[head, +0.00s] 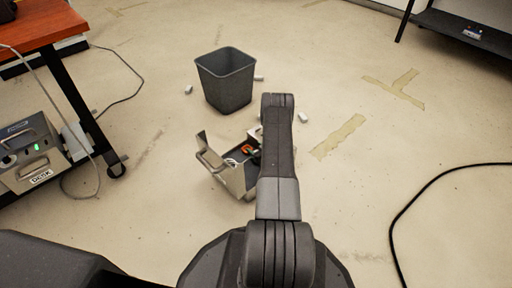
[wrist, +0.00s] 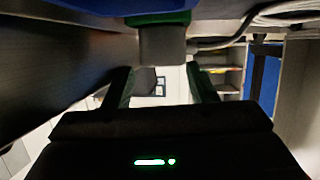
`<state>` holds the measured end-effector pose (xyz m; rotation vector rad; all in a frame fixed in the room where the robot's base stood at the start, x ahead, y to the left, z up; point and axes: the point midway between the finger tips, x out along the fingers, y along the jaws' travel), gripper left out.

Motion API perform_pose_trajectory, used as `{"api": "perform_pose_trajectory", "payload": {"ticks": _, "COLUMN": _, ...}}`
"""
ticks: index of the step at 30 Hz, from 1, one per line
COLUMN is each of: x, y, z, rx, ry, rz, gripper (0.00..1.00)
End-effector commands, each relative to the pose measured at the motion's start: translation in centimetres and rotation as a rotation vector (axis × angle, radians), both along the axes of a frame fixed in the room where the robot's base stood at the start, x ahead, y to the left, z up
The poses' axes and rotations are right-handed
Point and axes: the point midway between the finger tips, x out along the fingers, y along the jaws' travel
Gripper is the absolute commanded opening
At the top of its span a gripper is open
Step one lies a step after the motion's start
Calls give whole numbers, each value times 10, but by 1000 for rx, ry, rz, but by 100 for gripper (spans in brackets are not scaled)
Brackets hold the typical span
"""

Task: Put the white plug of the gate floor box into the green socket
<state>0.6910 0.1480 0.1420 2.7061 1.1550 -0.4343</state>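An open metal floor box (head: 240,182) sits on the floor left of my arm, its lid raised; an orange-red part (head: 247,150) shows inside. My arm covers its right side, and no name label on it is visible. My gripper is hidden in the head view. In the wrist view my gripper (wrist: 160,80) has its two fingers apart. A greyish plug-like block (wrist: 162,46) with a cable is just beyond the fingertips, against a green part (wrist: 160,19) that looks like the green socket. I cannot tell whether the block is seated in it. A blue part (wrist: 90,7) lies above.
A dark bin (head: 226,85) stands behind the box, with small white pieces (head: 303,117) around it. A box labelled DESK (head: 32,160) stands by the orange table (head: 40,25) at left.

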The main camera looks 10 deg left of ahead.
Motion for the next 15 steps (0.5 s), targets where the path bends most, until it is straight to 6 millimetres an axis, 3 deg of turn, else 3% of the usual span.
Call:
{"api": "perform_pose_trajectory", "payload": {"ticks": 1, "x": -18, "y": -4, "z": -34, "rx": -15, "ry": 69, "rz": -10, "gripper": 58}}
{"api": "perform_pose_trajectory", "payload": {"ticks": 2, "x": -18, "y": -4, "z": -34, "rx": -15, "ry": 69, "rz": -10, "gripper": 58}}
{"api": "perform_pose_trajectory", "payload": {"ticks": 8, "x": -27, "y": -16, "z": -23, "rx": -13, "ry": 66, "rz": -12, "gripper": 58}}
{"api": "perform_pose_trajectory", "payload": {"ticks": 15, "x": -56, "y": -53, "z": 10, "rx": -7, "ry": 42, "rz": -19, "gripper": 58}}
